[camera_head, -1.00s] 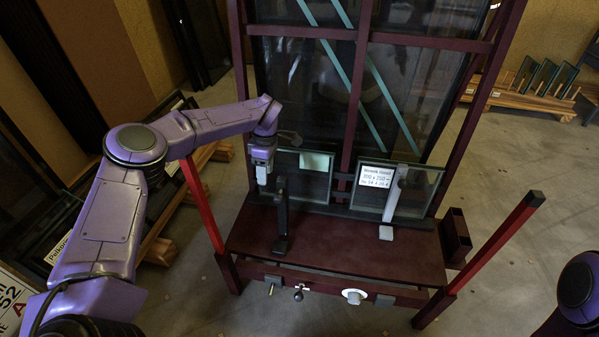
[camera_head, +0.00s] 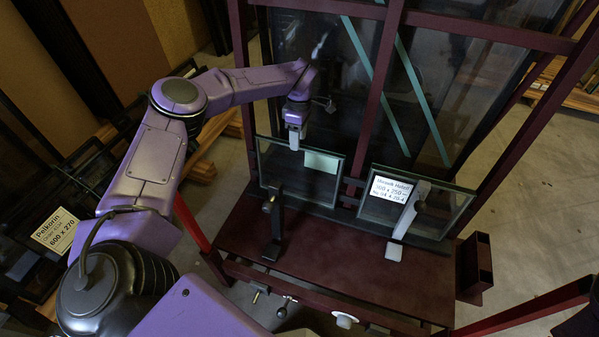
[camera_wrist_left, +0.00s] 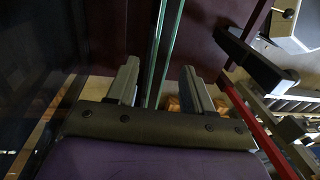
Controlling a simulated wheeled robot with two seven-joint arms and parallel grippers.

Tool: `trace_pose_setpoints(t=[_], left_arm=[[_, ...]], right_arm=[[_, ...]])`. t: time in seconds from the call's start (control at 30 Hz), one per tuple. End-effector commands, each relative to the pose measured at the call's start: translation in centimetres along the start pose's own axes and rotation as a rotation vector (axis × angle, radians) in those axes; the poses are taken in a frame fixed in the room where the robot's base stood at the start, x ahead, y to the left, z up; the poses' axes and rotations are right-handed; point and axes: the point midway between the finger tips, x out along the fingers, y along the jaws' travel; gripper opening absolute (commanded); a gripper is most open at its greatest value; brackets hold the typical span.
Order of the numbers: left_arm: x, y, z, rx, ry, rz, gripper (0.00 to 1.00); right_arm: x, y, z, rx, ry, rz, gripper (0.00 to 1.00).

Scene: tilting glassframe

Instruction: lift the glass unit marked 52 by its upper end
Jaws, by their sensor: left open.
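Two small glass units stand side by side on the dark red stand. The left one (camera_head: 314,183) bears a pale green label turned unreadable. The right one (camera_head: 447,209) bears a white printed label. I cannot read a 52 on either. My left gripper (camera_head: 294,142) is at the upper edge of the left unit, pointing down. In the left wrist view its open fingers (camera_wrist_left: 160,88) stand on either side of a greenish glass edge (camera_wrist_left: 165,45), with gaps visible beside it. My right gripper is not in view.
A black upright clamp (camera_head: 273,225) stands before the left unit and a pale one (camera_head: 410,214) before the right unit. The large glazed frame (camera_head: 384,60) rises behind. Red bars (camera_head: 535,305) flank the stand. The red shelf (camera_head: 335,250) between the clamps is bare.

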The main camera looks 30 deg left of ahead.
Motion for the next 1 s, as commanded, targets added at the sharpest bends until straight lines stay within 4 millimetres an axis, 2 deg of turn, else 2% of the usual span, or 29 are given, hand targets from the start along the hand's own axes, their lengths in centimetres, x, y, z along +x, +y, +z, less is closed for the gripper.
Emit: trace_pose_setpoints(t=[0.03, 0.17, 0.4, 0.6, 0.63, 0.77, 0.8, 1.0], left_arm=[[1.1, 0.0, 0.0, 0.0, 0.0, -0.001, 0.51], [2.5, 0.0, 0.1, 0.001, 0.0, 0.0, 0.51], [6.6, 0.0, 0.2, 0.002, 0.001, 0.0, 0.51], [6.8, 0.0, 0.2, 0.001, 0.0, 0.001, 0.51], [6.8, 0.0, 0.2, 0.001, 0.0, 0.001, 0.48], [6.8, 0.0, 0.2, 0.001, 0.0, 0.001, 0.06], [6.8, 0.0, 0.2, 0.001, 0.0, 0.001, 0.0], [6.8, 0.0, 0.2, 0.001, 0.0, 0.001, 0.0]], right_arm=[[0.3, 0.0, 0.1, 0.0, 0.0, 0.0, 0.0], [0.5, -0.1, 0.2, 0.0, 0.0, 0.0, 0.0], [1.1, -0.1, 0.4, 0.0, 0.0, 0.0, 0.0], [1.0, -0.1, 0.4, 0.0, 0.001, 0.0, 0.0], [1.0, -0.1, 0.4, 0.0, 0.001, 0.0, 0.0], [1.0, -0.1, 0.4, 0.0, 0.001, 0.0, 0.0], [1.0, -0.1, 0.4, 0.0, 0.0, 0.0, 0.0], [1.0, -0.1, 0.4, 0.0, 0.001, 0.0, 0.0]])
